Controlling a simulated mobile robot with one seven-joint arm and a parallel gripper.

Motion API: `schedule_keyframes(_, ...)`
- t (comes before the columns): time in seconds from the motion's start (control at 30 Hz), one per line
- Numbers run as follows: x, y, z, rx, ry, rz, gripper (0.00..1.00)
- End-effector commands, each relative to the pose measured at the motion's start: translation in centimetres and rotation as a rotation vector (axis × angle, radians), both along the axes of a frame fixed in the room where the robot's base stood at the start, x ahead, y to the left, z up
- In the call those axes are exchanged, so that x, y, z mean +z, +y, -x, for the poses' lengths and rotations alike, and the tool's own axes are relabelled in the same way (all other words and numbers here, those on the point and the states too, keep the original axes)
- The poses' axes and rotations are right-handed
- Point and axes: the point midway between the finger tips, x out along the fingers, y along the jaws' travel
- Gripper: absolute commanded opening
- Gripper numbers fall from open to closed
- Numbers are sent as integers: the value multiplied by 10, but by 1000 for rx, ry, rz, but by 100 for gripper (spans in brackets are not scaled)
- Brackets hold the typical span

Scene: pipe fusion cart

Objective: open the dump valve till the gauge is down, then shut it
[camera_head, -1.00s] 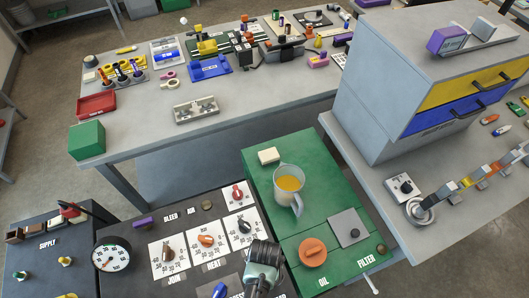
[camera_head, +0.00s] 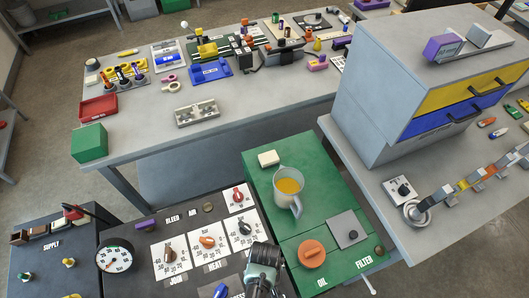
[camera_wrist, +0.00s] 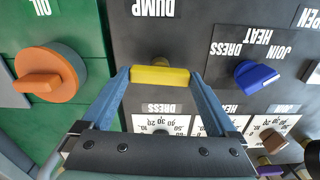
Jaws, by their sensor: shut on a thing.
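The dump valve's yellow handle (camera_wrist: 160,76) lies crosswise in the wrist view, beside the upside-down DUMP label on the dark panel (camera_wrist: 190,45). My gripper (camera_wrist: 160,74) is shut on it, one blue finger at each end. The valve's stem is mostly hidden under the handle. In the head view, my wrist (camera_head: 262,268) shows at the bottom edge; fingers and valve are out of sight there. The round white gauge (camera_head: 114,257) stands at the left of the dark cart top; its needle is too small to read surely.
A blue selector knob (camera_wrist: 255,77) is right of the handle in the wrist view. An orange knob (camera_head: 312,253) sits on the green oil box (camera_head: 262,190), with a jug of yellow liquid (camera_head: 288,190). Several dial knobs on white plates (camera_head: 171,256) lie left of my wrist.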

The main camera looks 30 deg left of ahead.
Motion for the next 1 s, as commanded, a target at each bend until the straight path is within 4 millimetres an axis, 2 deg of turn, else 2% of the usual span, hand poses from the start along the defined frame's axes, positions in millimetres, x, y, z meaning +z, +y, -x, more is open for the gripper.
schedule_keyframes(0.3,1,0,-1,80,-1,-2,38)
schedule_keyframes(0.73,1,1,-1,90,-2,-1,38)
schedule_keyframes(0.77,1,1,-1,90,-2,-1,97)
schedule_keyframes(0.8,1,1,-1,90,-2,-1,100)
schedule_keyframes(1.0,0,0,-1,88,-1,0,100)
